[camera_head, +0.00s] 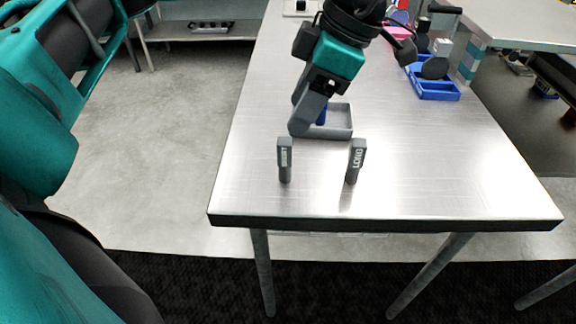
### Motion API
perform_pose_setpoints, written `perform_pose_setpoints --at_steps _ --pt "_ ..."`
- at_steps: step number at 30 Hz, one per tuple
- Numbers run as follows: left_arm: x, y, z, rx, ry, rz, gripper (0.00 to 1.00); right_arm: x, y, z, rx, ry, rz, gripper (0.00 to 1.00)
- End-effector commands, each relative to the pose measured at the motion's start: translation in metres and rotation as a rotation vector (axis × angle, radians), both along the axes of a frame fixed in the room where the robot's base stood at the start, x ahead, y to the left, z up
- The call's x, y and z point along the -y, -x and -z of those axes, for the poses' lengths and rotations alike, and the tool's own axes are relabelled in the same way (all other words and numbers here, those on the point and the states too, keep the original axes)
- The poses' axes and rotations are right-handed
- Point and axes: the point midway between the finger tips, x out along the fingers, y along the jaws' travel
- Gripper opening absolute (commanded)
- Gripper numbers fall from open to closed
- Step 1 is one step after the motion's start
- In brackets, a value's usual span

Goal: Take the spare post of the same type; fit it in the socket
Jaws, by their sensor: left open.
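No socket can be clearly made out. My right gripper is not in view.
A blue compartment tray (440,96) stands at the back right, with dark and grey objects in or behind it. A pink item (397,30) lies farther back. The steel table (450,175) is clear at its front right.

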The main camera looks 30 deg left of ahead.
Motion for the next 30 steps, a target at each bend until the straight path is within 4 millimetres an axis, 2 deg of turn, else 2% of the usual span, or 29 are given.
perform_pose_setpoints --at_steps 1,3,11,19,23,29,30 --pt "-0.003 0.003 0.013 -0.004 0.002 -0.001 0.55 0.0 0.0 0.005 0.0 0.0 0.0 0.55" --pt "-0.007 0.004 0.022 -0.004 0.002 0.0 0.55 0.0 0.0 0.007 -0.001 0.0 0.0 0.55" --pt "-0.013 0.007 0.041 -0.001 0.003 0.001 0.55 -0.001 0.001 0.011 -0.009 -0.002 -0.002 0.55" --pt "-0.023 0.012 0.076 -0.002 0.002 0.0 0.55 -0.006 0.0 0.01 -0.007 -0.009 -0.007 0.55" --pt "-0.025 0.013 0.083 0.0 0.003 0.001 0.55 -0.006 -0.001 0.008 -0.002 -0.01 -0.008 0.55" --pt "-0.025 0.013 0.083 0.0 0.003 0.001 0.55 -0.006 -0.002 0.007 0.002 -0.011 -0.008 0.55" --pt "-0.025 0.013 0.083 0.0 0.003 0.001 0.52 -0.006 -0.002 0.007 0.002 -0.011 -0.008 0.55"
